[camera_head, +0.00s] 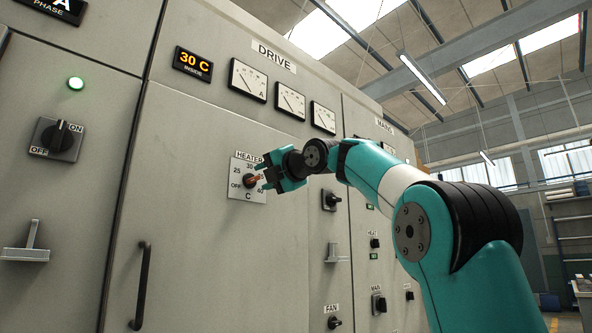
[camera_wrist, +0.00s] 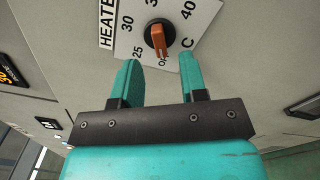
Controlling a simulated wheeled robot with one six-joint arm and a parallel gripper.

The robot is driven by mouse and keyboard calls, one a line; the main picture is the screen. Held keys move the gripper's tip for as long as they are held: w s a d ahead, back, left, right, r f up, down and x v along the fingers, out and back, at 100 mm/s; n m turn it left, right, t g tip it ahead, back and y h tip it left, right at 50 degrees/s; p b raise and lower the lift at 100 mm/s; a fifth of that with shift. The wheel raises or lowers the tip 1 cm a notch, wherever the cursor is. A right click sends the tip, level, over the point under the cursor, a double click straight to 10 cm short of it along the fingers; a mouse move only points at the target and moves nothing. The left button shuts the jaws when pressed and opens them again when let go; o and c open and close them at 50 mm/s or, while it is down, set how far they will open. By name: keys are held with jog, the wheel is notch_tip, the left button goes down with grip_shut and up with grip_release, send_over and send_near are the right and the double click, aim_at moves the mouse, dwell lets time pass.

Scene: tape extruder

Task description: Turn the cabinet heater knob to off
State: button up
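The heater knob (camera_head: 251,181) is an orange bar handle on a black round base, set on a white dial plate (camera_head: 238,167) labelled HEATER. In the wrist view the knob (camera_wrist: 158,40) sits just beyond my fingertips, and one end of its bar lies by the OFF mark. I cannot tell which end is the pointer. The dial plate (camera_wrist: 195,12) shows 25, 30, 40 and C there. My gripper (camera_wrist: 160,62) is open, with its two teal fingers apart and nothing between them. In the head view my gripper (camera_head: 268,180) is in front of the dial's right side, hiding part of it.
The grey cabinet has a black door handle (camera_head: 142,286) below left of the dial. An ON/OFF switch (camera_head: 56,138) is at the far left, and another rotary switch (camera_head: 331,200) is right of the dial. A display (camera_head: 193,63) reads 30 C.

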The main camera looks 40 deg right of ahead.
jog(key=s, duration=1.3)
jog(key=shift+s+d+b, duration=0.25)
jog(key=shift+b, duration=0.1)
jog(key=w+a+f+m+g+y, duration=0.2)
jog(key=a+f+m, duration=0.15)
jog(key=f, duration=0.35)
jog(key=w+a+f+m+g+y, duration=0.1)
jog(key=w+a+f+m+g, duration=0.15)
jog(key=a+f, duration=0.3)
jog(key=s+a+f+m+g+y, duration=0.1)
jog(key=s+a+f+m+g, duration=0.15)
jog(key=a+f, duration=0.45)
jog(key=s+a+f+m+g+y, duration=0.1)
jog(key=a+f+m+g, duration=0.15)
jog(key=f, duration=0.75)
jog(key=s+a+f+m+g+h, duration=0.1)
jog(key=s+a+f+m+g, duration=0.25)
jog(key=s+f, duration=0.6)
jog(key=s+a+f+m+g, duration=0.3)
jog(key=s+a+f+g, duration=0.2)
jog(key=s+f, duration=0.5)
notch_tip(320, 180, up, 27)
jog(key=p, duration=2.8)
jog(key=shift+w, duration=0.15)
